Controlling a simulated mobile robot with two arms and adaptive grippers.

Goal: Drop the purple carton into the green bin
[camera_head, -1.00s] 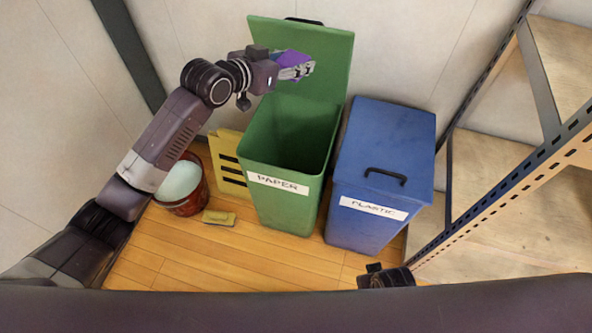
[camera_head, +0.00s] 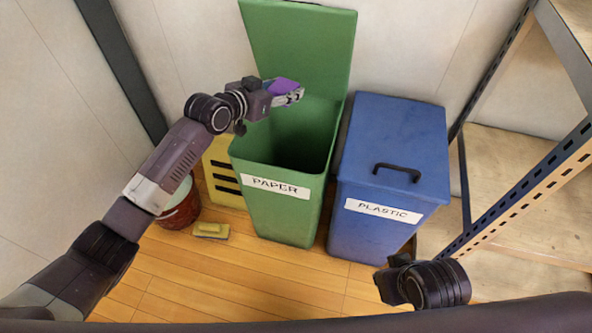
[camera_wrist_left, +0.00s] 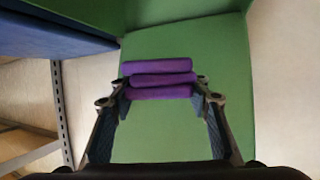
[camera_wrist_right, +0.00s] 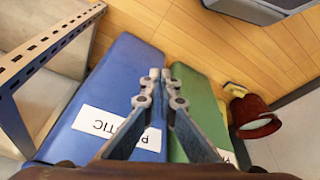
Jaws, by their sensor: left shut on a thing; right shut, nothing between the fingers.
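The green bin (camera_head: 262,200) is labelled PAPER and stands with its lid (camera_head: 300,45) raised against the wall. My left gripper (camera_head: 296,97) is over the bin's opening, in front of the raised lid. It is shut on the purple carton (camera_head: 284,87), which is partly hidden by the fingers in the head view. In the left wrist view the carton (camera_wrist_left: 160,79) shows as stacked purple bands between the two fingertips, with green behind it. My right gripper shows in the right wrist view (camera_wrist_right: 160,75), with its fingertips together and nothing between them.
A blue bin (camera_head: 375,230) labelled PLASTIC, its lid closed, stands right of the green bin. A metal shelf (camera_head: 540,190) is at the right. A red bucket (camera_head: 180,212), a yellow sponge (camera_head: 211,230) and a yellow panel (camera_head: 222,170) are at the left.

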